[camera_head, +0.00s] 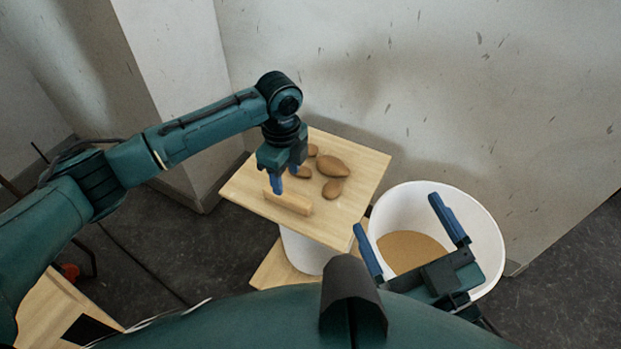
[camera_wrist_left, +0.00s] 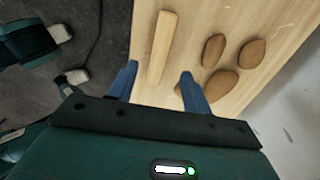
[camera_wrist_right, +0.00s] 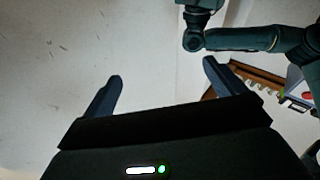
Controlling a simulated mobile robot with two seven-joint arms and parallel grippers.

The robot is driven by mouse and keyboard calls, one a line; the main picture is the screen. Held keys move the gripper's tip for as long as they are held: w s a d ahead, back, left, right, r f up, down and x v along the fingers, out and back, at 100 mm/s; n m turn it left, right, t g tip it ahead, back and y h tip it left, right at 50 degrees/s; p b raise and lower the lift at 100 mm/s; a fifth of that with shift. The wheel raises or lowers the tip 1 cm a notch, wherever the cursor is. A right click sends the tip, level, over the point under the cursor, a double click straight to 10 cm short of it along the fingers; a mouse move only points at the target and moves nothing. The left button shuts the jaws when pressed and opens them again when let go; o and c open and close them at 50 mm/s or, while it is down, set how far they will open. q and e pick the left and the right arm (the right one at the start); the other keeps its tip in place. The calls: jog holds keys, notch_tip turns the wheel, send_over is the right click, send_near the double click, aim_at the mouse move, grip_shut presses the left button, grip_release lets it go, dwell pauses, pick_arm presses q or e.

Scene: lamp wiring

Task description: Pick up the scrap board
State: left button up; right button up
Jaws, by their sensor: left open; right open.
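The scrap board is a short, narrow strip of light wood (camera_head: 287,203) lying flat near the left front side of the small wooden table. In the left wrist view the scrap board (camera_wrist_left: 161,45) runs lengthwise, in line with the gap between the blue fingers. My left gripper (camera_head: 285,181) points down above the board, open, with nothing in its jaws; its fingertips hide a little of the board in the head view. My right gripper (camera_head: 396,213) is open and empty, over the white bin's near side. Its fingers also show in the right wrist view (camera_wrist_right: 162,70).
Several brown, rounded lumps (camera_head: 332,167) lie on the wooden tabletop (camera_head: 364,172) beside and behind the board. A white bin (camera_head: 484,224) with tan contents stands right of the table. A pale wall (camera_head: 420,80) rises behind. Another wooden surface (camera_head: 40,318) is at lower left.

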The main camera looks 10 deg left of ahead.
aim_at(288, 195)
pick_arm(q)
notch_tip(288, 195, down, 2)
jog(key=shift+f+b, duration=0.2)
jog(key=shift+b, duration=0.1)
notch_tip(288, 195, down, 4)
jog(key=b, duration=0.3)
jog(key=shift+s+d+f, duration=0.1)
jog(key=shift+s+f, duration=0.05)
jog(key=shift+f, duration=0.35)
jog(key=c, duration=0.8)
grip_shut()
pick_arm(e)
jog(key=shift+a+f+m+y, duration=0.2)
jog(key=shift+a+m+y, duration=0.2)
pick_arm(q)
jog(key=shift+r, duration=0.1)
